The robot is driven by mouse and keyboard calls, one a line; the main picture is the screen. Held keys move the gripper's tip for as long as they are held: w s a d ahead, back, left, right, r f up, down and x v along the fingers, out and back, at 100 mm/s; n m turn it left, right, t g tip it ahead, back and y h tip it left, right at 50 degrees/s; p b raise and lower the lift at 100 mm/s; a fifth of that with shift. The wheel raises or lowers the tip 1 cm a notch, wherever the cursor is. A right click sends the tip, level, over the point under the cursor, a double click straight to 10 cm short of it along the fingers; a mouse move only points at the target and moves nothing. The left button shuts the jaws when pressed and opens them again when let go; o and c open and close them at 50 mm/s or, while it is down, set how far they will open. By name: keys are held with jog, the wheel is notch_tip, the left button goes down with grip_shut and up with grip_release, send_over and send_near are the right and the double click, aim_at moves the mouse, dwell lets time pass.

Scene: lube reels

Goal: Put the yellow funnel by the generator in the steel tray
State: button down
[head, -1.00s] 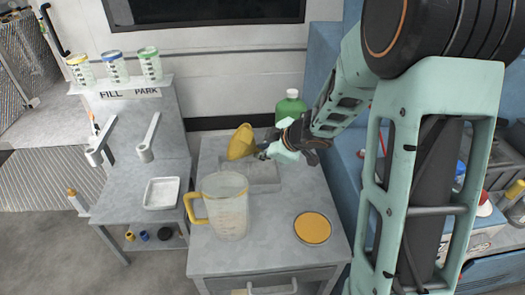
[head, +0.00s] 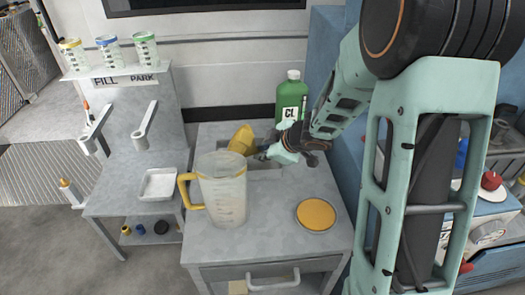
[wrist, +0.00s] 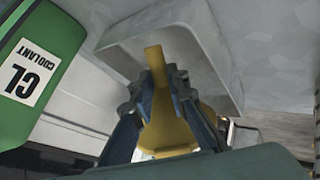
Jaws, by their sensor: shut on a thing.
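The yellow funnel (head: 241,138) is held in my gripper (head: 263,154), over or at the steel tray (head: 268,161) at the back of the grey cabinet top. The clear jug in front hides part of the tray and the funnel's lower part. In the wrist view, my gripper (wrist: 160,95) has both fingers closed around the funnel (wrist: 168,132), its narrow spout pointing toward the grey tray (wrist: 205,50). I cannot tell whether the funnel touches the tray.
A clear jug (head: 224,192) with a yellow handle stands in front of the tray. A green coolant bottle (head: 291,98) stands close behind my gripper. An orange-topped round dish (head: 316,214) lies front right; a white tray (head: 158,184) sits on the left bench.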

jog(key=c, duration=1.8)
grip_release()
jog(key=v, duration=1.2)
jog(key=shift+w, duration=0.1)
